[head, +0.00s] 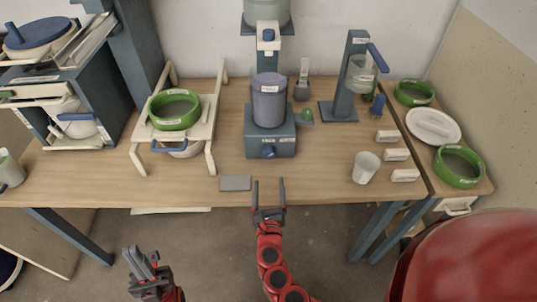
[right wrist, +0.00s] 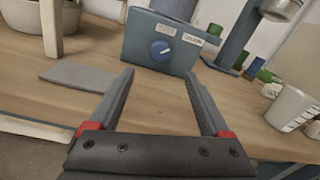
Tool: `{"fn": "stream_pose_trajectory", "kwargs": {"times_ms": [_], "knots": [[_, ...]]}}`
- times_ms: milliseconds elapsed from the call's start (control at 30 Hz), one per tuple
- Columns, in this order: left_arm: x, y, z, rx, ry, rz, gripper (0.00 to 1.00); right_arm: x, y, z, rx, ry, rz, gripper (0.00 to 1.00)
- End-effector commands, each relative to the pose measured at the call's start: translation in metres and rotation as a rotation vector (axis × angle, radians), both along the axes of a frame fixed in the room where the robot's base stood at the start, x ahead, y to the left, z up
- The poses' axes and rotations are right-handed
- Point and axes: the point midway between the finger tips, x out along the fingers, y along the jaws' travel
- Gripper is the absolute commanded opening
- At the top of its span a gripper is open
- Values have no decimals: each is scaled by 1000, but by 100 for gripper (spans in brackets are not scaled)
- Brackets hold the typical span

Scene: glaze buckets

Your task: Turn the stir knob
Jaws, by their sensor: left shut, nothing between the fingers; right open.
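The stir knob is a round blue knob (head: 268,152) on the front face of a blue-grey stirrer base (head: 285,142). In the right wrist view the knob (right wrist: 162,51) faces me, with a pale mark on it and small labels beside it. A grey-purple bucket (head: 269,103) stands on the base. My right gripper (head: 269,184) is open and empty at the table's front edge, short of the knob and apart from it. In the right wrist view its fingers (right wrist: 158,88) frame the knob from a distance. My left gripper (head: 139,252) is shut and empty, low in front of the table at the left.
A flat grey pad (head: 235,183) lies at the table edge left of my right gripper. A white cup (head: 365,167) and small white labelled blocks (head: 397,155) stand to the right. A white rack with a green ring (head: 174,110) stands left of the stirrer. The wood before the knob is clear.

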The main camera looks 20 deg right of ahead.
Motion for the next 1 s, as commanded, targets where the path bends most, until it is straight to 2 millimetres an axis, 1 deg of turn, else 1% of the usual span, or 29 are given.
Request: {"fn": "stream_pose_trajectory", "kwargs": {"times_ms": [33,300,400,500,700,933,967,1000], "knots": [[0,0,4,0,0,0,0,13,-5,4,1,-3,-7,81],[0,0,8,0,0,0,0,73,-24,2,2,-2,-6,81],[0,0,9,0,0,0,0,89,-29,2,2,-2,-3,81],[0,0,8,0,0,0,0,101,-33,1,2,-1,-4,81],[0,0,8,0,0,0,0,111,-35,1,3,-2,0,81],[0,0,8,0,0,0,0,112,-35,1,3,-2,1,81],[0,0,8,0,0,0,0,112,-35,1,3,-2,1,80],[0,0,8,0,0,0,0,112,-35,1,3,-2,1,72]]}}
